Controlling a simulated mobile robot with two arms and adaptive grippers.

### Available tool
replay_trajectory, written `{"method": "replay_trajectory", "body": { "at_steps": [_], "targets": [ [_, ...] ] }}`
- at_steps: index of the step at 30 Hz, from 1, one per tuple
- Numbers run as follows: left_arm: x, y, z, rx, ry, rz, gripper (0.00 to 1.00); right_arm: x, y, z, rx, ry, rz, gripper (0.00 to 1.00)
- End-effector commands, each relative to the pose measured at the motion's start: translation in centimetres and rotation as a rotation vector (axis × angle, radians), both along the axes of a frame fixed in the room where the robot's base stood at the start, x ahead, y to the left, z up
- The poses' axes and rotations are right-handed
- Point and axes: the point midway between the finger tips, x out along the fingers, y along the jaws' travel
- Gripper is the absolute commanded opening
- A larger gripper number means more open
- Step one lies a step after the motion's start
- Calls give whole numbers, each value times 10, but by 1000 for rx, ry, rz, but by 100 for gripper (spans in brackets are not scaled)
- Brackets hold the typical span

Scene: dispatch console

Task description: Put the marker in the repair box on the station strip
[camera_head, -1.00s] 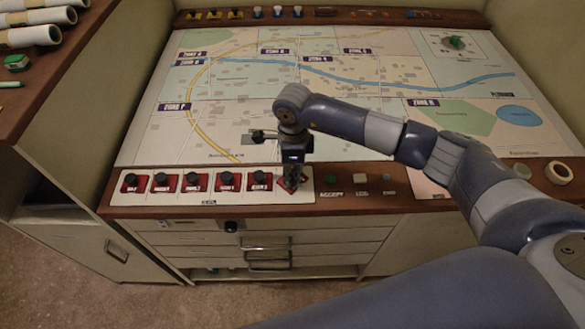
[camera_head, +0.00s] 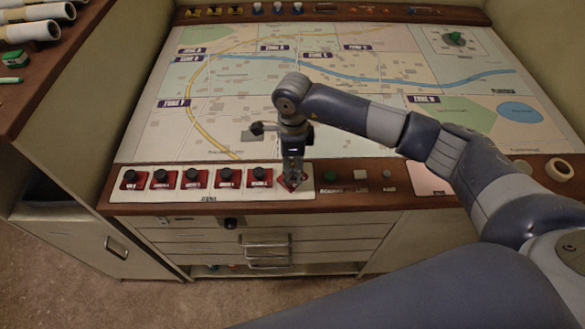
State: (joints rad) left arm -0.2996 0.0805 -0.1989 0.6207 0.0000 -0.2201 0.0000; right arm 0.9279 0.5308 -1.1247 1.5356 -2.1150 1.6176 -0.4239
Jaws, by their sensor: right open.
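The white station strip (camera_head: 210,196) runs along the front left edge of the console. Several red boxes stand in a row on it, each with a black round-topped piece and a label too small to read. The rightmost red box (camera_head: 284,186) is partly hidden behind the fingers of my right gripper (camera_head: 293,181). This gripper is open and points down at that box. I cannot tell whether a marker stands between or below its fingers, or which box is the repair box. My left gripper is out of view.
A map (camera_head: 330,120) covers the sloped console top. Buttons (camera_head: 360,174) sit right of the strip, with rings (camera_head: 558,170) farther right. Drawers with handles (camera_head: 266,250) are below. Rolled papers (camera_head: 30,31) lie on the left shelf.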

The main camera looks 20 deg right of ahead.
Motion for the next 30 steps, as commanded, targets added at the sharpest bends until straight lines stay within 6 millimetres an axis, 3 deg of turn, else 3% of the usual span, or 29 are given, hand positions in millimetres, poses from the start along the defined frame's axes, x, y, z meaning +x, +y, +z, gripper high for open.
{"method": "replay_trajectory", "body": {
  "at_steps": [9, 15, 30],
  "targets": [
    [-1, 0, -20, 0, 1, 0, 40, 1, -1, 67, 0, -5, 0, 45],
    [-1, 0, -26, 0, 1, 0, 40, 0, -1, 96, -1, -3, -1, 45],
    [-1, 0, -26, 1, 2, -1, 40, -1, -1, 105, -1, -1, 0, 45]
  ]
}}
